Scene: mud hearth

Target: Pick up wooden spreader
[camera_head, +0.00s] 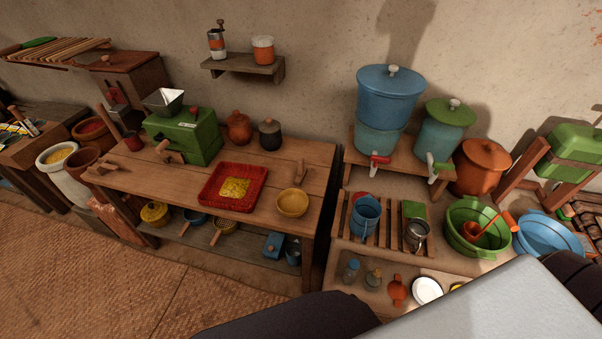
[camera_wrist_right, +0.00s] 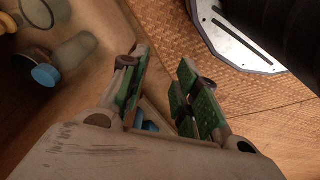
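A small wooden piece (camera_head: 105,168) lies at the left end of the wooden worktable (camera_head: 150,192); it may be the wooden spreader, but it is too small to be sure. Another upright wooden piece (camera_head: 299,172) stands by the yellow bowl (camera_head: 292,203), and I cannot tell whether it is the spreader. My right gripper (camera_wrist_right: 160,70) shows in the right wrist view with its green-padded fingers apart and nothing between them. It hangs above the floor by a wooden edge, away from both wooden pieces. My left gripper is not in view.
A green grinder (camera_head: 190,137) and a red tray (camera_head: 229,188) with yellow food occupy the worktable. Lidded pots (camera_head: 239,127) stand behind. A blue-capped bottle (camera_wrist_right: 45,76) and glass jars lie left of my right gripper. Matted floor (camera_head: 60,265) is open at lower left.

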